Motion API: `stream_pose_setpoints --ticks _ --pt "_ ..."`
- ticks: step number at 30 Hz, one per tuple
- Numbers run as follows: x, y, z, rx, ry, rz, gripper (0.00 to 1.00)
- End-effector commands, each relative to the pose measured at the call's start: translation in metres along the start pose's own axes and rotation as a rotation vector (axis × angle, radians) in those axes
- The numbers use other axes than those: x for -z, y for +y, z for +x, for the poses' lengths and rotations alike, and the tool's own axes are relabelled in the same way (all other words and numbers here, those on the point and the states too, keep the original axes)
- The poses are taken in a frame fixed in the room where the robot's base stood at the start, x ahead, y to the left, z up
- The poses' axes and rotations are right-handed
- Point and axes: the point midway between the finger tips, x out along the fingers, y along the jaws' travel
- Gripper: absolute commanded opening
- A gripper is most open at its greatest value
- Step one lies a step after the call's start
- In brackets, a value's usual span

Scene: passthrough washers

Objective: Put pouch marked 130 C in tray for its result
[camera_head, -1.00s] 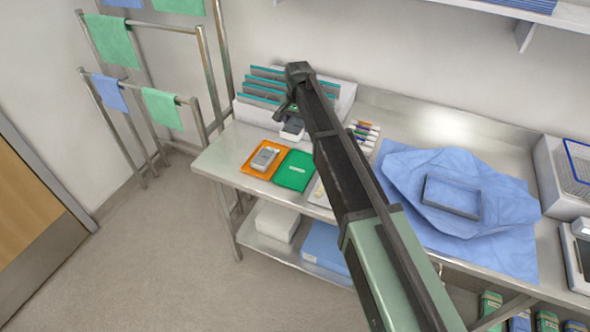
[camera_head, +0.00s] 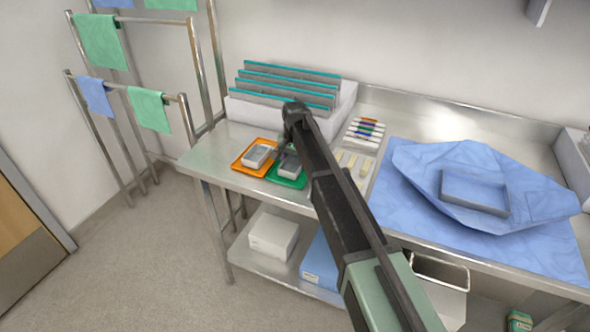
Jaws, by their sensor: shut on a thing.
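The orange tray (camera_head: 240,166) lies on the steel table at the left, with one grey-and-white pouch (camera_head: 259,155) in it. The green tray (camera_head: 293,183) lies to its right. A second grey-and-white pouch (camera_head: 289,163) is at my gripper (camera_head: 287,150), over the green tray. My gripper is shut on this pouch, and my arm partly hides its fingers. I cannot tell whether the pouch touches the tray. The 130 C marking is too small to read.
A white rack (camera_head: 345,101) with grey, teal-edged dividers stands behind the trays. Coloured pens (camera_head: 366,131) and pale strips (camera_head: 354,163) lie to the right. A blue wrap with a grey-blue tray (camera_head: 474,192) covers the table further right. The table's front-left edge is near the trays.

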Motion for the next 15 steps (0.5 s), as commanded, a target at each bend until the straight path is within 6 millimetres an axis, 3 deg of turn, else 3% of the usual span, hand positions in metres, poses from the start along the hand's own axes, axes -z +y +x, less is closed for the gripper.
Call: stream_pose_setpoints --ticks 9,10,14,15 --pt "0.0 0.0 0.0028 0.0 0.0 0.0 0.4" --pt "0.0 0.0 0.001 0.0 0.0 0.0 0.69" --pt "0.0 0.0 0.0006 0.0 0.0 0.0 0.89" --pt "0.0 0.0 0.0006 0.0 0.0 0.0 0.9"
